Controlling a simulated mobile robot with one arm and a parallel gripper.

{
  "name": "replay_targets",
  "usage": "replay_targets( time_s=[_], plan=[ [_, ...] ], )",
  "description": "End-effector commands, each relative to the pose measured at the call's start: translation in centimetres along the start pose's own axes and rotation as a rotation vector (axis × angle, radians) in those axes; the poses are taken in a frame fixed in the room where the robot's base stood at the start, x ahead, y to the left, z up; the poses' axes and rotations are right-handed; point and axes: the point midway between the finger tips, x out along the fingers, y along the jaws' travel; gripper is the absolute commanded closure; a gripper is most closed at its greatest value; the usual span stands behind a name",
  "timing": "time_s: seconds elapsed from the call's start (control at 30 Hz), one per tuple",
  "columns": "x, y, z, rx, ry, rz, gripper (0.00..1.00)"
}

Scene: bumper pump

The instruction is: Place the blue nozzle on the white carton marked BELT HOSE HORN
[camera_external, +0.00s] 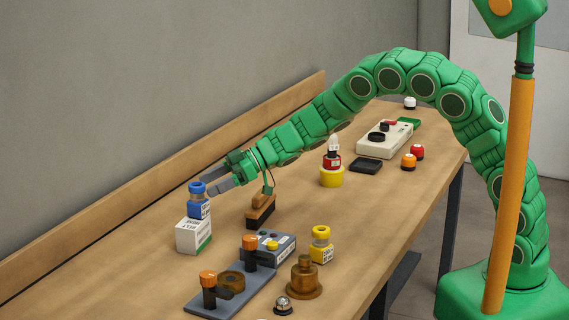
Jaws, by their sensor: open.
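The blue nozzle (198,203) stands upright on top of the white carton (193,237), near the back edge of the bench at the left. My gripper (213,186) reaches in from the right at the height of the nozzle's upper part. Its grey fingers are open, with the tips beside or around the nozzle's top. I cannot tell whether a finger touches it.
A grey control box (269,246), a yellow nozzle (321,244), a grey plate with orange-topped posts (235,296) and a brass piece (304,277) stand in front. The bench left of the carton is clear.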

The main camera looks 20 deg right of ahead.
Motion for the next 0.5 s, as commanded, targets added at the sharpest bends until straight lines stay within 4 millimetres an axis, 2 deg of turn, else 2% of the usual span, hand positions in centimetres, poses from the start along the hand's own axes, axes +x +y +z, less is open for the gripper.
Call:
replay_targets(
  time_s=[0.3,0.5],
  plan=[
    [-4.0,0.1,0.0,-0.001,-0.001,0.002,0.24],
    [-5.1,0.0,0.0,0.0,0.0,0.001,0.24]
  ],
)
